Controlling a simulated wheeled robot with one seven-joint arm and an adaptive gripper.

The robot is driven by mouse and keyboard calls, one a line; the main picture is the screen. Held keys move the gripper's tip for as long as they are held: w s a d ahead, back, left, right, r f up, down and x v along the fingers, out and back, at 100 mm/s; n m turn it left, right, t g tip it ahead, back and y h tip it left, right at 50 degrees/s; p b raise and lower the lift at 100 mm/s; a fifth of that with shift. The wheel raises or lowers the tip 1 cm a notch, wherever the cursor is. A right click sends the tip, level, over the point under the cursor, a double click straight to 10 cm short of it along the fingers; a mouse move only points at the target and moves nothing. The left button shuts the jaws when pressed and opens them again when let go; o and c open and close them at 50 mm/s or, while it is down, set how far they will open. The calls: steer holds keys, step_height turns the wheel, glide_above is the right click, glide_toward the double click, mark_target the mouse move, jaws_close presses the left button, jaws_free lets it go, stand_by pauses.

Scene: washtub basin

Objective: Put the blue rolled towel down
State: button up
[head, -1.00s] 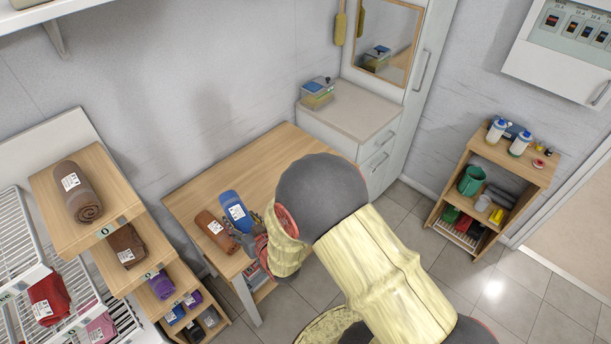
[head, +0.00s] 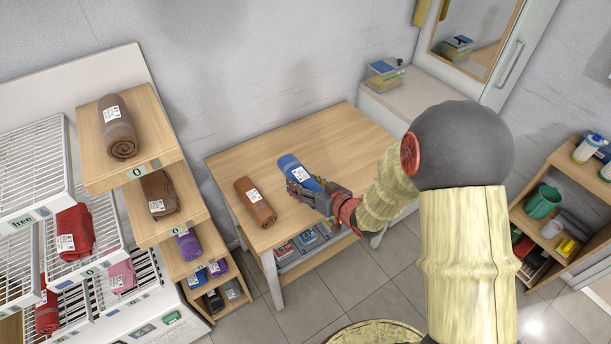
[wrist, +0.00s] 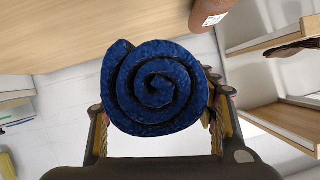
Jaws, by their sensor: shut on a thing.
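The blue rolled towel (head: 294,168) has a white label and is seen over the wooden table (head: 345,135) in the head view. My gripper (head: 312,192) is shut on its near end. In the wrist view the towel's spiral end (wrist: 157,88) fills the middle, between the fingers on both sides. I cannot tell whether the towel touches the tabletop. A brown-orange rolled towel (head: 255,203) lies on the table to its left, apart from it; part of it shows in the wrist view (wrist: 213,14).
A stepped wooden shelf (head: 92,160) with rolled towels and white wire racks (head: 30,150) stand at the left. A low cabinet (head: 385,95) stands behind the table. The table's back and right areas are clear.

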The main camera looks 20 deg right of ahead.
steer(key=w+f, duration=0.1)
steer(key=w, duration=0.1)
steer(key=w+f+b, duration=0.1)
steer(key=w, duration=0.1)
steer(key=w+d+f, duration=0.1)
steer(key=w, duration=0.1)
steer(key=shift+b, duration=0.4)
steer(key=w+f, duration=0.1)
steer(key=w+f+b, duration=0.1)
steer(key=w+f, duration=0.1)
steer(key=w+f+b, duration=0.1)
steer(key=f, duration=0.1)
steer(key=shift+w+d, duration=0.15)
steer(key=shift+d, duration=0.2)
steer(key=shift+w+f+b, duration=0.15)
steer(key=shift+f+b, duration=0.3)
steer(key=shift+f, duration=0.5)
steer(key=shift+w+f+b, duration=0.1)
steer(key=shift+f+b, duration=0.35)
steer(key=shift+f, duration=0.45)
steer(key=shift+f, duration=0.15)
steer(key=o, duration=1.2)
steer(key=shift+o, duration=0.2)
